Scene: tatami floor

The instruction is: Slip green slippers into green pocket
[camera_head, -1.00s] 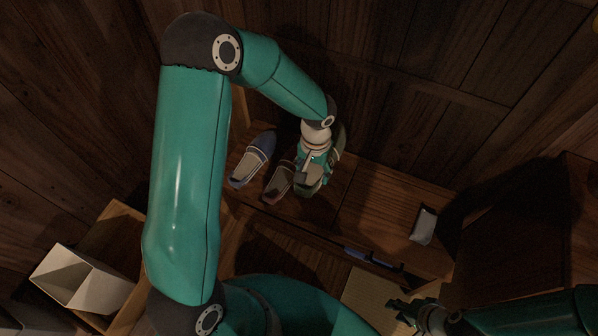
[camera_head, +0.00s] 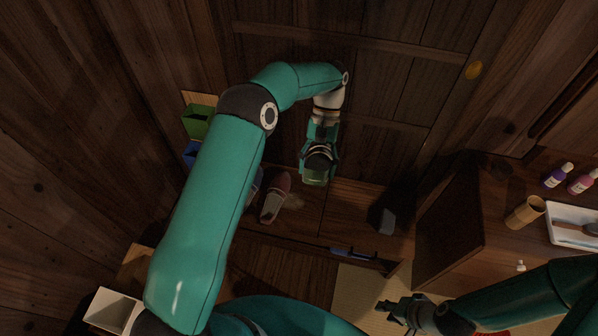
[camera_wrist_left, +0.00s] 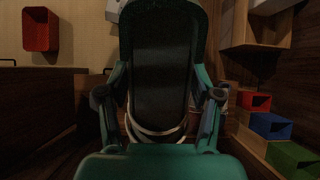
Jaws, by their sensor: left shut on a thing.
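My left gripper (camera_head: 318,164) is shut on the green slippers (camera_head: 314,178), held above the wooden shelf. In the left wrist view the slippers look dark, upright soles-on between the two fingers (camera_wrist_left: 158,105). They hide much of what lies behind them. The green pocket (camera_head: 198,121) is on the left wall in the head view, to the left of the gripper and apart from it. It also shows at the lower right of the left wrist view (camera_wrist_left: 293,158). My right gripper (camera_head: 396,310) is low at the right, empty, with its fingers apart.
A blue pocket (camera_head: 192,153) is partly hidden by my left arm; a red pocket (camera_wrist_left: 255,102) shows in the wrist view. Reddish slippers (camera_head: 276,196) stand on the wooden shelf (camera_head: 345,207). A small dark object (camera_head: 381,220) is right of them. Bottles (camera_head: 558,176) stand far right.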

